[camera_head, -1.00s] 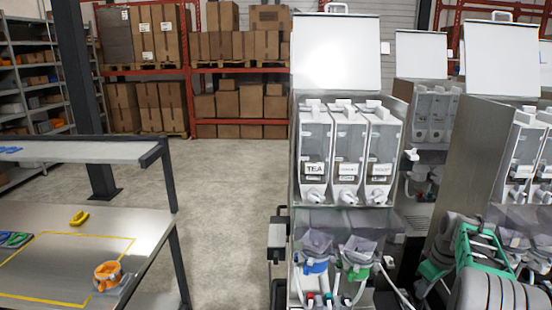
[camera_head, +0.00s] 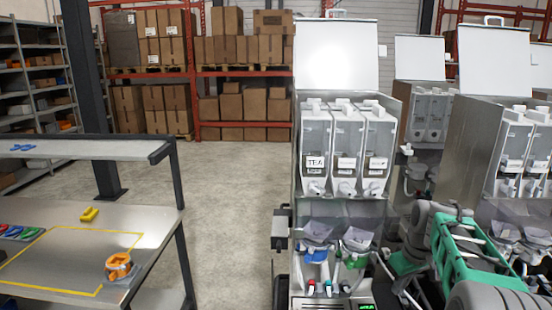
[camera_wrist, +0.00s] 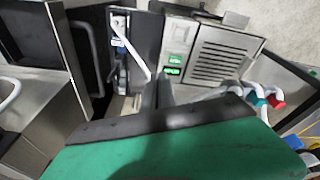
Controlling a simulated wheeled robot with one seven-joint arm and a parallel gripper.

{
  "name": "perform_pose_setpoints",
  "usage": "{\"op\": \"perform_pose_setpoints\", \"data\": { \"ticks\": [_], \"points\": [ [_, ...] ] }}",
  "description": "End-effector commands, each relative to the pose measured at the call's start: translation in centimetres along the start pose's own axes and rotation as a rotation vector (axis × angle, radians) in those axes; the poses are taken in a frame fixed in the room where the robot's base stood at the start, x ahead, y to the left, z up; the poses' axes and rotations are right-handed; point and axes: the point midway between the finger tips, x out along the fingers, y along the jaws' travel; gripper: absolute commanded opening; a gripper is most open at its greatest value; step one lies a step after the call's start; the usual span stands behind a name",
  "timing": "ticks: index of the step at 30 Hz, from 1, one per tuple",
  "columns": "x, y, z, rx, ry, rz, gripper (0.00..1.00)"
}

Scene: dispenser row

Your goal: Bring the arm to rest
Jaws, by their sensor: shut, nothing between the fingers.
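My gripper (camera_wrist: 157,88) shows in the wrist view as two dark fingers close together beyond a green body. It is shut and empty. In the head view my green and grey arm is folded at the lower right, in front of the dispensers. The dispenser (camera_head: 342,150) nearest the middle has three clear canisters, one marked TEA, and its lid is up. My fingers point towards a machine front with green displays (camera_wrist: 172,71) in the wrist view; I cannot tell how far apart they are.
A metal table (camera_head: 60,250) at left holds an orange-ringed part (camera_head: 118,266) and a yellow piece (camera_head: 89,214). More dispensers (camera_head: 500,150) stand close at right, beside my arm. Open floor (camera_head: 230,200) lies between table and dispensers. Shelves with boxes stand behind.

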Motion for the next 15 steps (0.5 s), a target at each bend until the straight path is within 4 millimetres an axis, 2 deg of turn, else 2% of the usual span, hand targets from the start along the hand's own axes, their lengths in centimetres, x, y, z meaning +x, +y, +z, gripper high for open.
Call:
{"op": "perform_pose_setpoints", "data": {
  "ticks": [1, 5, 8, 9, 12, 15],
  "points": [
    [-1.1, -1.9, 0.1, 0.014, 0.012, 0.010, 0.00],
    [-3.6, -7.4, 1.2, 0.078, 0.048, 0.033, 0.00],
    [-5.2, -12.9, 3.6, 0.149, 0.091, 0.051, 0.00],
    [-5.5, -15.1, 5.0, 0.180, 0.113, 0.056, 0.00],
    [-5.4, -19.2, 8.5, 0.254, 0.158, 0.062, 0.00],
    [-4.7, -21.4, 11.0, 0.304, 0.185, 0.061, 0.00]
  ]
}}
